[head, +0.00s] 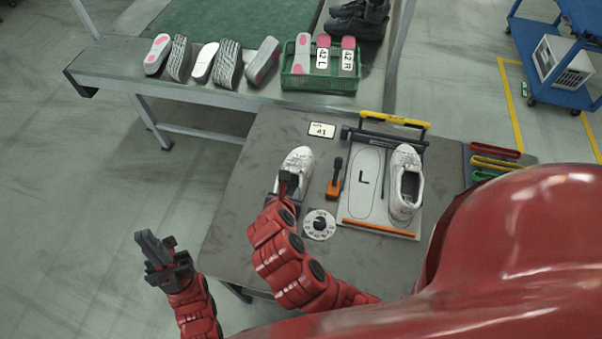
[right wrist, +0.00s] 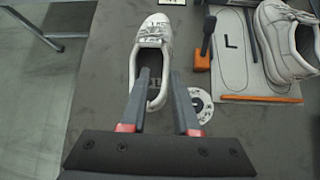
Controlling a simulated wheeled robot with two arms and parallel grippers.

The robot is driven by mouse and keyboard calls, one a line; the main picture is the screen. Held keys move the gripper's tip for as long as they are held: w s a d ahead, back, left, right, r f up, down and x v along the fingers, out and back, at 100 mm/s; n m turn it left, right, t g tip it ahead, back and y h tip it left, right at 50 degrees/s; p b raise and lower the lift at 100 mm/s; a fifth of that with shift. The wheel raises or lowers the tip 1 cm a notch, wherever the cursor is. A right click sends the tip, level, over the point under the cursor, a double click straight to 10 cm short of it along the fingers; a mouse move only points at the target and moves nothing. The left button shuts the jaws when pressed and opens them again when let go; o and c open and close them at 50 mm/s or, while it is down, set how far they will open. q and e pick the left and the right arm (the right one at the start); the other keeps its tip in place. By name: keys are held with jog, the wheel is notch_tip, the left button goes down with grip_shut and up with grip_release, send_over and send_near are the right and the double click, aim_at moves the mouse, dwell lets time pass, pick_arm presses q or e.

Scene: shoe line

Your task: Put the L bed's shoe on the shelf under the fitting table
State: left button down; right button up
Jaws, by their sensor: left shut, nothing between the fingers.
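A white shoe (head: 298,162) lies on the grey fitting table (head: 250,190), left of the fitting plate. Its toe points away from me; it also shows in the right wrist view (right wrist: 153,35). The bed marked L (head: 365,182) is bare. Another white shoe (head: 406,182) sits on the bed to its right. My right gripper (head: 288,182) is open at the heel end of the left shoe. In the right wrist view (right wrist: 164,75) one finger overlaps the shoe's opening and the other is right of it; contact is unclear. My left gripper (head: 158,250) is shut and empty, left of the table. No shelf is discernible.
An orange-based lever (head: 335,178) and a round dial (head: 319,224) stand between the shoe and plate. A yellow-handled bar (head: 395,120) crosses the plate's back. A bench (head: 115,60) behind holds soles and a green crate (head: 318,82). Floor at left is clear.

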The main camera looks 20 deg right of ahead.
aim_at(304, 181)
jog(key=shift+g, duration=0.5)
jog(key=x, duration=0.3)
jog(key=d+p+x, duration=0.1)
jog(key=x, duration=0.3)
jog(key=s+p+x, duration=0.1)
jog(key=x, duration=0.3)
jog(key=shift+w+d+f, duration=0.1)
jog(key=shift+d+f, duration=0.15)
jog(key=shift+w+d+f+p, duration=0.35)
jog(key=shift+w+f+p, duration=0.05)
jog(key=shift+p, duration=0.25)
jog(key=p+x, duration=0.1)
jog(key=x, duration=0.2)
jog(key=shift+w+d+f+n, duration=0.15)
jog(key=shift+w+f+n, duration=0.15)
jog(key=shift+f, duration=0.1)
grip_shut()
